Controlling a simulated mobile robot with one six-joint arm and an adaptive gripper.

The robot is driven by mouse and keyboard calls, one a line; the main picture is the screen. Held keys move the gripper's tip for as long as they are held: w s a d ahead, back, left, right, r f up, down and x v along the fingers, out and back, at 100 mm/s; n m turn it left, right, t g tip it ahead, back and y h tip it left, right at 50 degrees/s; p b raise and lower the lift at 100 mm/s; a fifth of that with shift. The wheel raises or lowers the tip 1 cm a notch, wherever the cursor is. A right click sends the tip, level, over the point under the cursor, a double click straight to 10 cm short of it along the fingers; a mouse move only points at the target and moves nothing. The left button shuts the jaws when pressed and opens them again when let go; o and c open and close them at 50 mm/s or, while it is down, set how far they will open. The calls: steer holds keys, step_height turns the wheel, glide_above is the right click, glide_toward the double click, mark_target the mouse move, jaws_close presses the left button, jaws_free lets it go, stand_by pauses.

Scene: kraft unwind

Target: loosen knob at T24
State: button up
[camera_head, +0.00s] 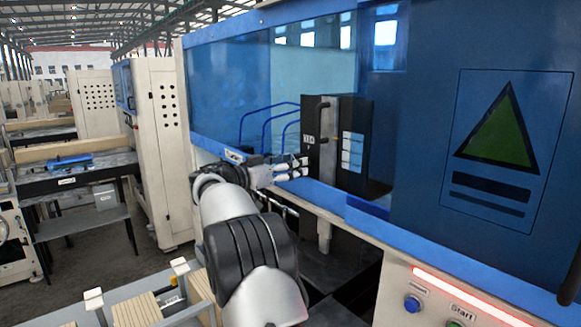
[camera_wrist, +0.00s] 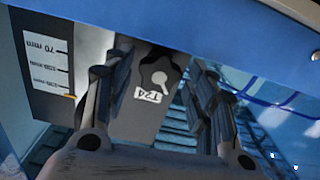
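The T24 knob (camera_wrist: 157,76) is a dark lobed knob with a pale pointer mark, on a dark grey block. Its white T24 label (camera_wrist: 148,95) sits just below it. My gripper (camera_wrist: 165,80) is open in the wrist view, one finger on each side of the knob, with visible space between the fingers and the knob. I cannot tell how far in depth the fingertips are from it. In the head view my gripper (camera_head: 290,166) reaches into the blue machine's opening beside a dark upright unit; the knob cannot be made out there.
A scale plate with millimetre marks (camera_wrist: 47,62) is left of the knob. The blue machine frame (camera_wrist: 215,28) runs close above the gripper. The dark upright unit (camera_head: 352,140) stands right of my gripper. A Start button (camera_head: 455,323) is at the lower right.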

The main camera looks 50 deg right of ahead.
mark_target(296, 157)
steer(key=shift+o, duration=0.7)
steer(key=w+a, duration=0.1)
steer(key=a, duration=1.1)
steer(key=shift+w, duration=0.2)
steer(key=shift+m, duration=0.3)
steer(key=d+p, duration=0.1)
steer(key=d, duration=0.4)
steer(key=s+d+r+p, duration=0.1)
steer(key=d, duration=0.4)
steer(key=d+r+p, duration=0.1)
steer(key=d+p, duration=0.1)
steer(key=d, duration=0.3)
steer(key=shift+s, duration=0.3)
